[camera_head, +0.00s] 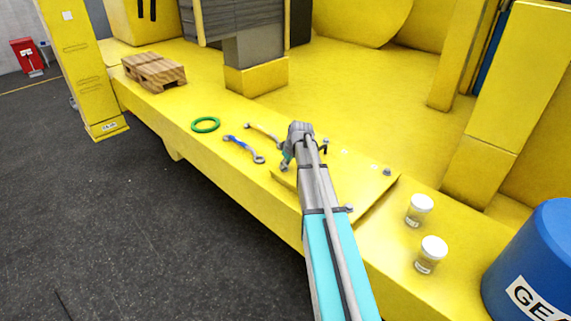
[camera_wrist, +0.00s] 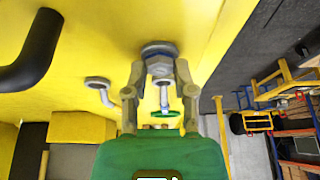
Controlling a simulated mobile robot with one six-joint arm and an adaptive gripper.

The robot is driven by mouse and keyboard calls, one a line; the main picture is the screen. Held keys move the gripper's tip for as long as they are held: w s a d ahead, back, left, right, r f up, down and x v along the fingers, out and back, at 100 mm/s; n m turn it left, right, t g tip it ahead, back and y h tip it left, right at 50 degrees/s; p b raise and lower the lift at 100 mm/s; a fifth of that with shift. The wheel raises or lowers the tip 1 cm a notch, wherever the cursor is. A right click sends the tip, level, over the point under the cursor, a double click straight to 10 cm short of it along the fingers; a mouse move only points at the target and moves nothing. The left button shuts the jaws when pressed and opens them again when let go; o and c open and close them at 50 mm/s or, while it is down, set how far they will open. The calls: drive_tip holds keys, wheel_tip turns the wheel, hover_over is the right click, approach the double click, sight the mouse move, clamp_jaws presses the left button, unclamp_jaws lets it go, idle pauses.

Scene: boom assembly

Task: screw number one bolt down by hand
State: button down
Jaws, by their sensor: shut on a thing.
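The bolt (camera_wrist: 160,50) is grey with a hex head and a wide round flange, and it sits at the yellow surface in the wrist view. My gripper (camera_wrist: 161,72) has its two grey fingers closed around the bolt head, one on each side. In the head view my gripper (camera_head: 286,159) is low over the left end of the raised yellow plate (camera_head: 368,184), and my arm covers part of this area. I cannot read a number on the bolt, and its thread is hidden. Another bolt (camera_head: 387,171) stands on the plate's right part.
A wooden pallet (camera_head: 153,72) is farther left. Two lidded jars (camera_head: 419,210) (camera_head: 431,254) and a blue drum (camera_head: 538,265) stand right. A black curved bar (camera_wrist: 32,52) is close by.

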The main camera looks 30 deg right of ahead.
drive_tip(key=shift+m, duration=0.5)
drive_tip(key=m+h, duration=0.2)
drive_tip(key=m, duration=0.3)
drive_tip(key=shift+a, duration=0.15)
drive_tip(key=m+h, duration=0.1)
drive_tip(key=m, duration=0.1)
drive_tip(key=m+h, duration=0.1)
drive_tip(key=m, duration=0.2)
drive_tip(key=shift+w+a+g, duration=0.1)
drive_tip(key=shift+g, duration=0.2)
drive_tip(key=shift+m, duration=0.3)
drive_tip(key=shift+c, duration=2.2)
unclamp_jaws()
